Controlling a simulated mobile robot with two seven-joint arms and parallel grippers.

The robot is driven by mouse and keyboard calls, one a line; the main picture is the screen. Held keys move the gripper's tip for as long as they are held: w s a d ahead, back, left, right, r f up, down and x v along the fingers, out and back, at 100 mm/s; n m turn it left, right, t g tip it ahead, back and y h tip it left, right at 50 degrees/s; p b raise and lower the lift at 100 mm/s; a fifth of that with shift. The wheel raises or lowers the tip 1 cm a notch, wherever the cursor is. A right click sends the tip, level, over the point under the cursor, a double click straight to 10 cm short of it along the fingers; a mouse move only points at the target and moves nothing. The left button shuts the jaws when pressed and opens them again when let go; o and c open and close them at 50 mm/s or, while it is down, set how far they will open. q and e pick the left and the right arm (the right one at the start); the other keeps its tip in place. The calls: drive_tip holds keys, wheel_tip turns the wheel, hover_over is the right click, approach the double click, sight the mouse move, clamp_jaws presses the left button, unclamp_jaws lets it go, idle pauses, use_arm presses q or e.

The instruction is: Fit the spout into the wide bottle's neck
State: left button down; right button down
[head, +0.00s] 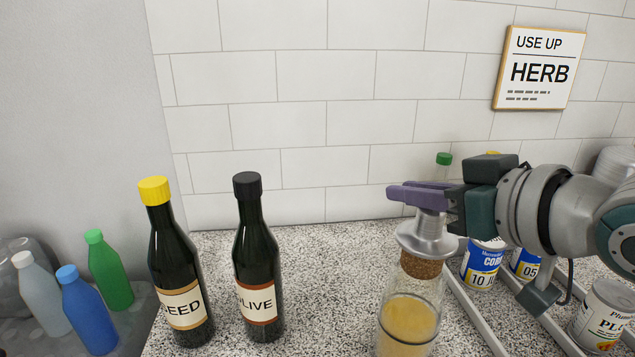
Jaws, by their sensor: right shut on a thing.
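The spout (428,236) is a silvery metal piece with a brown cork (421,266) below it. My right gripper (422,196), with purple fingers, comes in from the right and is shut on the upper part of the spout. The wide bottle (408,325) is clear glass with yellowish liquid, upright on the counter at the bottom edge of the view. The cork overlaps the bottle's top, directly below my gripper; I cannot tell how deep it sits in the neck. The spout's tip is hidden by the fingers. My left gripper is not in view.
Two dark bottles, one yellow-capped (179,270) and one black-capped (257,270), stand left on the speckled counter (325,270). Cans (483,266) stand between rails at right, near my arm. A green-capped bottle (444,160) is behind my gripper. Coloured bottles (108,270) stand far left.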

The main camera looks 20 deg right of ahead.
sight(410, 223)
drive_tip(key=shift+f+b, duration=0.35)
drive_tip(key=shift+f, duration=0.25)
drive_tip(key=shift+f+b, duration=1.15)
drive_tip(key=shift+f, duration=0.55)
drive_tip(key=c, duration=0.8)
unclamp_jaws()
drive_tip(key=shift+o, duration=0.2)
drive_tip(key=shift+s+r, duration=0.1)
